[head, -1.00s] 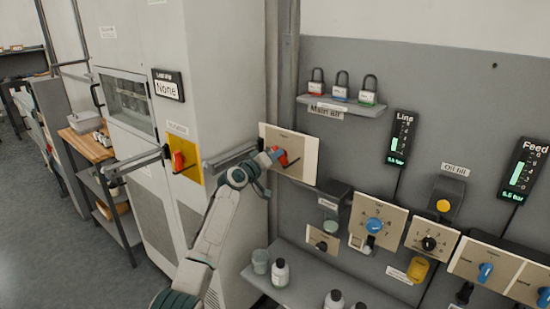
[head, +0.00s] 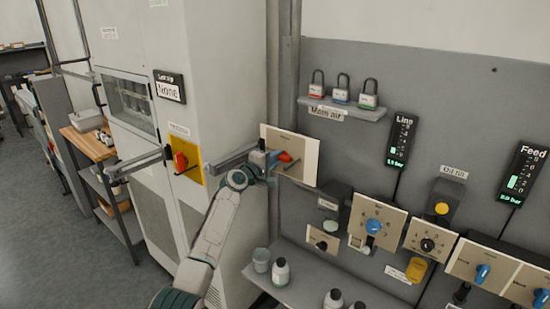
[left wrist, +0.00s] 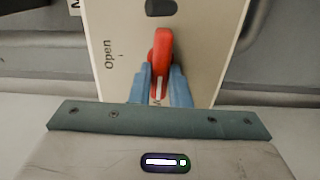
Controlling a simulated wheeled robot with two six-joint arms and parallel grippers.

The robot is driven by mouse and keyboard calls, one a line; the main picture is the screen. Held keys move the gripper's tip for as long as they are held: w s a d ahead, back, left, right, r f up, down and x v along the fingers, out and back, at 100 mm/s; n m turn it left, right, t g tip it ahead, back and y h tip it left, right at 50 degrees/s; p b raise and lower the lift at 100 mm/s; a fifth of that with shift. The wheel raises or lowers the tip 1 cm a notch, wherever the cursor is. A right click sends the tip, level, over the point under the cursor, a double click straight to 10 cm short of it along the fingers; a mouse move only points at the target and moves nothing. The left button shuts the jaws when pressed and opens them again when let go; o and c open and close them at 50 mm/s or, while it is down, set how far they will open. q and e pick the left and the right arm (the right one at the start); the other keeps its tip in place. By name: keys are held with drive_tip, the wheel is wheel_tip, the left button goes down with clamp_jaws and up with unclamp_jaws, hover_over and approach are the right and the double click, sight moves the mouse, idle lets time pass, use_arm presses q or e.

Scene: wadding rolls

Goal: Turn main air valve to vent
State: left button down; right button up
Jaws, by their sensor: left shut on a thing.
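The main air valve is a beige plate (head: 306,158) with a red handle (head: 285,157) on the wall panel, below the "Main air" sign (head: 327,111). My left gripper (head: 274,158) is at the handle, with its blue fingers shut on it. In the left wrist view the red handle (left wrist: 161,48) stands between the blue fingertips (left wrist: 160,78), in line with the gripper. The word "Open" (left wrist: 108,55) shows on the plate to its left; no vent mark is readable. My right gripper is not in view.
The Line gauge (head: 400,138) reads about 1.1 bar; the Feed gauge (head: 520,175) is low. Padlocks (head: 342,88) stand on a small shelf above.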

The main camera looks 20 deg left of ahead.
use_arm(q)
drive_tip(key=shift+f, duration=0.1)
idle(0.4)
drive_tip(key=c, duration=1.4)
unclamp_jaws()
drive_tip(key=shift+o, duration=0.2)
drive_tip(key=b+v, duration=0.2)
drive_tip(key=v, duration=0.9)
